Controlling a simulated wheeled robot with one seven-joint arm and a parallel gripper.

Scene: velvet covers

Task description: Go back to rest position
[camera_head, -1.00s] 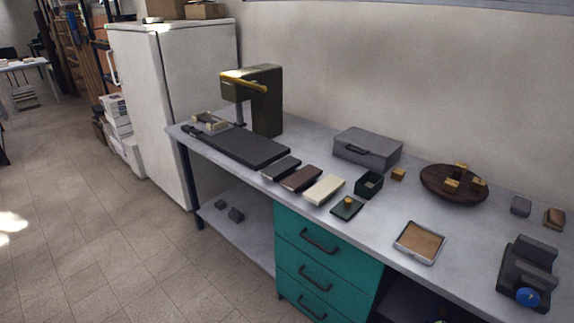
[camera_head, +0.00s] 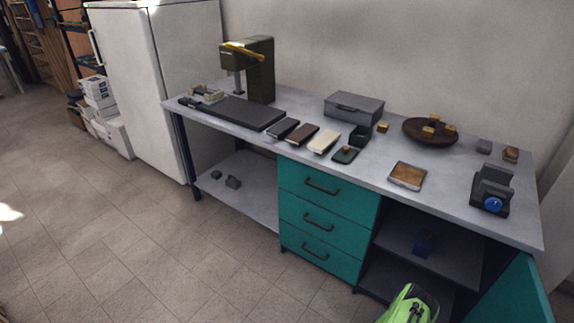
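My gripper is not in the camera_head view, so its opening and anything in it are hidden. The grey workbench (camera_head: 300,173) stands in front of me. A round dark wooden tray (camera_head: 412,135) with several small yellow blocks sits at its back right. A row of black, brown and cream cases (camera_head: 323,142) lies in the middle.
Teal drawers (camera_head: 325,216) look shut. A teal panel (camera_head: 512,297) juts forward at the right. A bright green object (camera_head: 409,305), unclear in kind, is at the bottom edge. A white fridge (camera_head: 160,90) stands left. The tiled floor (camera_head: 130,235) is clear at front left.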

